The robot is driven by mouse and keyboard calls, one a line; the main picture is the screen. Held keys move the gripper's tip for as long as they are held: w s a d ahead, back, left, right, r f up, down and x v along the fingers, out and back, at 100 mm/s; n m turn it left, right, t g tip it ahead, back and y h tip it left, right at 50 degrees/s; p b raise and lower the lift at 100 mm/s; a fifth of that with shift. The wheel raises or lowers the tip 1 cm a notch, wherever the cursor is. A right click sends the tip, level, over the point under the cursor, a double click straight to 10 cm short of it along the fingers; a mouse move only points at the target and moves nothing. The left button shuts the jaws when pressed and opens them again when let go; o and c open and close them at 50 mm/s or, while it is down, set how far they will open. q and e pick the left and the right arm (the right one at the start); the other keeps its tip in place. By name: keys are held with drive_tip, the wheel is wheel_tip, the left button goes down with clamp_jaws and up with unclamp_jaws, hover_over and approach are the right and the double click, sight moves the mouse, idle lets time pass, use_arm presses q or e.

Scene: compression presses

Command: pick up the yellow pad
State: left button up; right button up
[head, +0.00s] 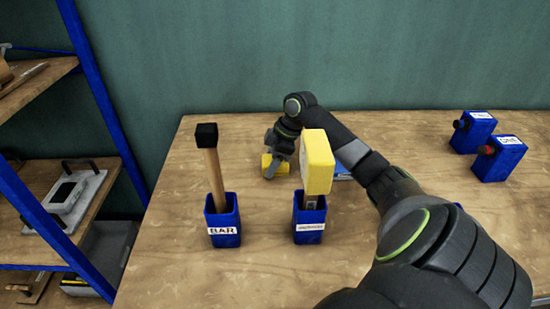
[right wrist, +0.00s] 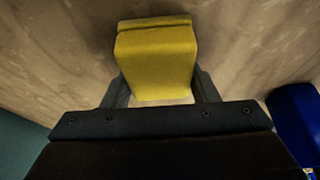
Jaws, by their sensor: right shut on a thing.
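The yellow pad (head: 282,168) is at the middle back of the wooden table, partly hidden behind my right gripper. In the right wrist view the yellow pad (right wrist: 156,58) is a block with a step near its far end, between the two fingers. My right gripper (head: 276,160) reaches down from above and is shut on the pad; in the right wrist view the fingers (right wrist: 158,85) flank its sides. I cannot tell whether the pad touches the table. My left gripper is not in view.
A blue holder labelled BAR (head: 222,220) holds a black-topped wooden bar (head: 212,165). Beside it, another blue holder (head: 309,218) bears a yellow-headed tool (head: 317,160) in front of my right arm. Two blue boxes (head: 473,131) (head: 500,157) stand at back right. A blue-framed shelf (head: 60,210) is left.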

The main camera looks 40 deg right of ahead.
sight(271, 160)
drive_tip(key=shift+r, duration=0.1)
wheel_tip(271, 160, up, 10)
drive_tip(key=shift+f, duration=0.1)
idle(0.3)
